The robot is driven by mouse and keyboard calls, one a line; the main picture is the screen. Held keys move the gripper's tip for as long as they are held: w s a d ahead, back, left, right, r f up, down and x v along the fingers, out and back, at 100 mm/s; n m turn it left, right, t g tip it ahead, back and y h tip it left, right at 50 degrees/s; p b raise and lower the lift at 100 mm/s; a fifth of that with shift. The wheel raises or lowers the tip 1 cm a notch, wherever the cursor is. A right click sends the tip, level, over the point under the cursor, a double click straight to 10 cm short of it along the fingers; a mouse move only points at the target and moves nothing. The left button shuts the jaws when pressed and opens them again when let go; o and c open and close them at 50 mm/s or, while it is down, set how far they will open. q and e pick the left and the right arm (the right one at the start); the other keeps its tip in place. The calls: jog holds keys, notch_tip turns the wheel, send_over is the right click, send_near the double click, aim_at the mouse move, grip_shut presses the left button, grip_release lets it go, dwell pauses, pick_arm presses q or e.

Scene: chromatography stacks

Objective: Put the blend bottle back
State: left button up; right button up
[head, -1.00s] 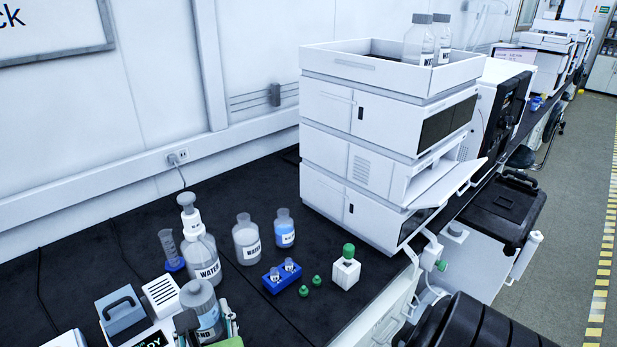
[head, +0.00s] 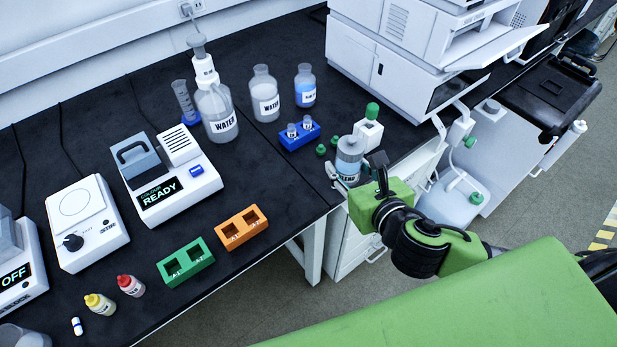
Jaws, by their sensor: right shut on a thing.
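The blend bottle (head: 349,167) is a clear bottle with a grey cap, pale blue liquid and a partly hidden label. My right gripper (head: 352,177) is shut on it near the bench's front edge, just in front of the white block with a green knob. The bottle looks upright. I cannot tell whether its base touches the bench. My left gripper is not in view.
The blue vial rack (head: 300,143) and small green caps (head: 321,150) lie left of the bottle. The water bottle (head: 215,110) and two other bottles stand behind. The white instrument stack (head: 400,60) rises behind right. Orange (head: 241,229) and green (head: 186,265) racks sit front left, with clear bench between.

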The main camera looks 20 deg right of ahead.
jog(key=w+a+f, duration=0.3)
jog(key=w+f, duration=0.2)
jog(key=w, duration=0.4)
send_over(307, 174)
jog(key=f, duration=0.5)
jog(key=shift+s, duration=0.2)
jog(key=shift+w+f, duration=0.15)
jog(key=shift+f, duration=1.6)
jog(key=shift+b, duration=0.3)
jog(key=shift+f, duration=0.2)
jog(key=o, duration=1.2)
jog(key=shift+r, duration=0.1)
